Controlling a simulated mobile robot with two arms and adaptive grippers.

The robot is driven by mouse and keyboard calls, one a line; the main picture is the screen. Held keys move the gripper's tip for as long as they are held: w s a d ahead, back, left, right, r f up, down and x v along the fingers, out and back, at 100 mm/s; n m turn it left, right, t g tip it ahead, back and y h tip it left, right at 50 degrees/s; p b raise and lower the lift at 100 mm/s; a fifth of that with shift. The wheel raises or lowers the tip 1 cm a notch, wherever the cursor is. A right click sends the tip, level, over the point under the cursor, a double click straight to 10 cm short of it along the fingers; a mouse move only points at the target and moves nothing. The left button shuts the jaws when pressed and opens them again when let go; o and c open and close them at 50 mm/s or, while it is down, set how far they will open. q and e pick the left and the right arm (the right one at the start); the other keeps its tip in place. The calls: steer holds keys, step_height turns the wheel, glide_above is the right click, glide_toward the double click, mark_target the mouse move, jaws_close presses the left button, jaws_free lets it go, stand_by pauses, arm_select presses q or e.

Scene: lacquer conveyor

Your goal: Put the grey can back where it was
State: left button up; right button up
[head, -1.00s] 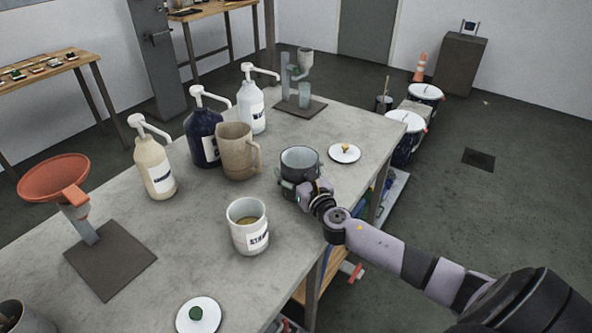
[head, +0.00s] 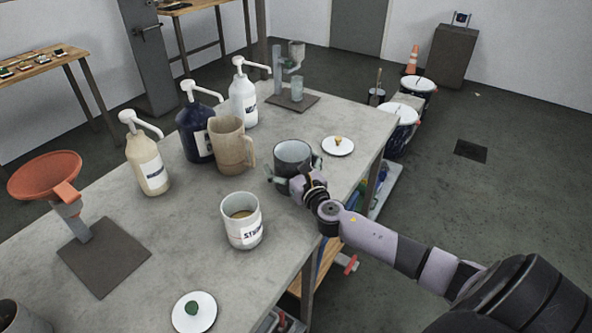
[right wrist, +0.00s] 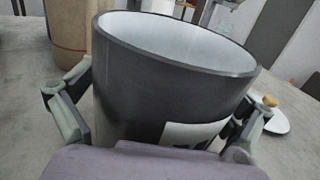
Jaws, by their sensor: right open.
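The grey can (head: 293,157) stands upright on the table, near its right edge. My right gripper (head: 294,180) is open, with its fingers on either side of the can. In the right wrist view the grey can (right wrist: 170,85) fills the middle, its open rim tilted in the picture and part of a white label showing. The open fingers of the right gripper (right wrist: 155,125) stand left and right of it; whether they touch it I cannot tell. The can's lower front is hidden by my gripper. My left gripper is not in view.
A white labelled can (head: 242,228) stands in front, left of my right arm. A beige jug (head: 228,150) and several pump bottles stand behind.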

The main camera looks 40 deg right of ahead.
steer(key=s, duration=0.3)
steer(key=s+a+b, duration=0.1)
steer(key=s, duration=0.6)
steer(key=shift+s+a, duration=0.35)
steer(key=shift+s+a+r, duration=0.1)
steer(key=shift+s+r, duration=0.05)
steer(key=shift+s, duration=0.45)
